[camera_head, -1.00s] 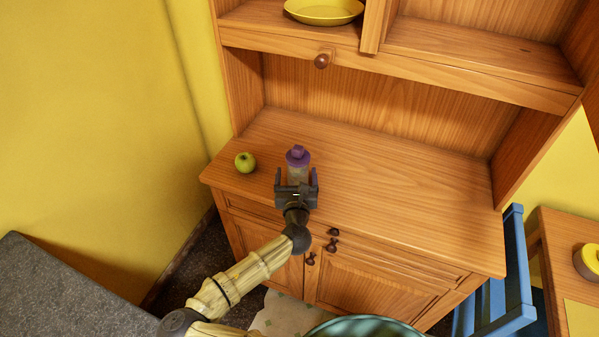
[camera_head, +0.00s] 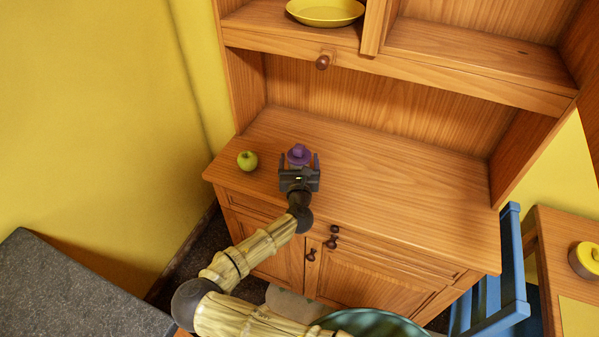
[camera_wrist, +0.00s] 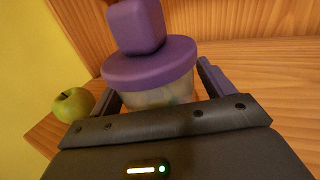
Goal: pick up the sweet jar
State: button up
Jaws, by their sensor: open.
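The sweet jar has a purple lid with a chunky purple knob and a clear, pale body. It stands upright on the wooden hutch counter, and in the head view its lid (camera_head: 299,154) shows just beyond my gripper. My gripper (camera_head: 300,166) is open, with one finger on each side of the jar. In the wrist view the jar (camera_wrist: 150,70) sits between the two fingers of my gripper (camera_wrist: 160,92). The lower part of the jar is hidden behind the gripper body. I cannot tell whether the fingers touch it.
A green apple (camera_head: 247,161) lies on the counter (camera_head: 400,190) just left of the jar; it also shows in the wrist view (camera_wrist: 73,104). The counter to the right is clear. A shelf with a yellow bowl (camera_head: 325,12) overhangs behind. A blue chair (camera_head: 512,265) stands at right.

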jog(key=shift+w, duration=0.1)
jog(key=c, duration=0.7)
jog(key=shift+d, duration=0.1)
jog(key=c, duration=0.6)
jog(key=shift+o, duration=0.2)
jog(key=shift+a+r, duration=0.15)
jog(key=shift+a, duration=0.15)
jog(key=shift+r, duration=0.35)
notch_tip(320, 180, up, 9)
jog(key=shift+d+r+b, duration=0.1)
jog(key=shift+d+b, duration=0.05)
jog(key=shift+b, duration=0.35)
